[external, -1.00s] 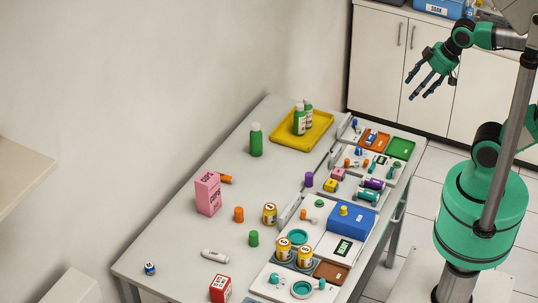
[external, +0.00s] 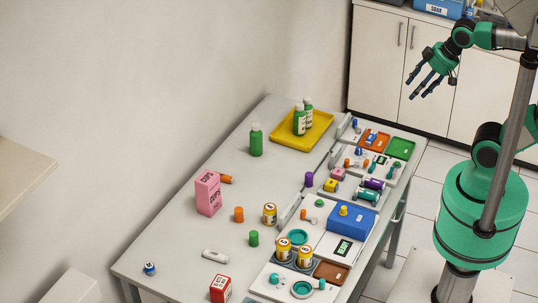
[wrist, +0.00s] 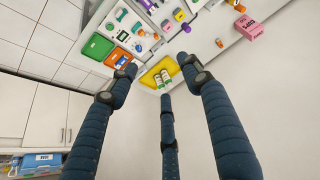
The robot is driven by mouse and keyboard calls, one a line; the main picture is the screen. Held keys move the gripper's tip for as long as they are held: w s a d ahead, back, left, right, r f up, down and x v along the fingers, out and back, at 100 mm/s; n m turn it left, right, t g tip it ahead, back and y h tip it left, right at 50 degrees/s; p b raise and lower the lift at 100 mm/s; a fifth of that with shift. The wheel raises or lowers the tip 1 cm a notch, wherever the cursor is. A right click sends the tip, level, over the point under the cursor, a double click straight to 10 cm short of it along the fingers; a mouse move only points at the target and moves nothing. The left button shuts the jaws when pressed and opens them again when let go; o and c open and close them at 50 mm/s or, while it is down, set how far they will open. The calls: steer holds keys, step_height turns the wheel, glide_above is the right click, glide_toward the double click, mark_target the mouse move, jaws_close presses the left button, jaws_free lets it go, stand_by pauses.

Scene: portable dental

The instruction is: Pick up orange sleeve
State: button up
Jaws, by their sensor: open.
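A short upright orange cylinder (external: 239,214) stands on the table in the external view, in front of and right of the pink box. A second orange piece (external: 226,179) lies on its side behind that box, partly hidden by it; it also seems to show in the wrist view (wrist: 219,43). I cannot tell which one is the orange sleeve. My gripper (external: 417,90) is open and empty, high at the upper right, well away from both. Its three spread fingers (wrist: 160,75) fill the wrist view and touch nothing.
The pink box (external: 207,194) stands beside the orange pieces. A yellow tray (external: 285,137) holds bottles at the back. The right side of the table (external: 190,230) is crowded; its left front is mostly clear.

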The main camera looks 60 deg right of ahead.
stand_by(0.3)
steer(key=w+a+r+g+p, duration=0.1)
steer(key=w+a+r, duration=0.15)
steer(key=w, duration=0.55)
steer(key=w+a+r+p, duration=0.2)
steer(key=w+a, duration=0.1)
steer(key=w, duration=0.5)
steer(key=m+g+p, duration=0.2)
steer(key=g+p, duration=0.3)
steer(key=p, duration=0.3)
glide_above(239, 209)
step_height(239, 209, down, 34)
steer(key=shift+f, duration=0.15)
steer(key=shift+s+f, duration=0.1)
steer(key=shift+f, duration=0.05)
steer(key=shift+f, duration=4.15)
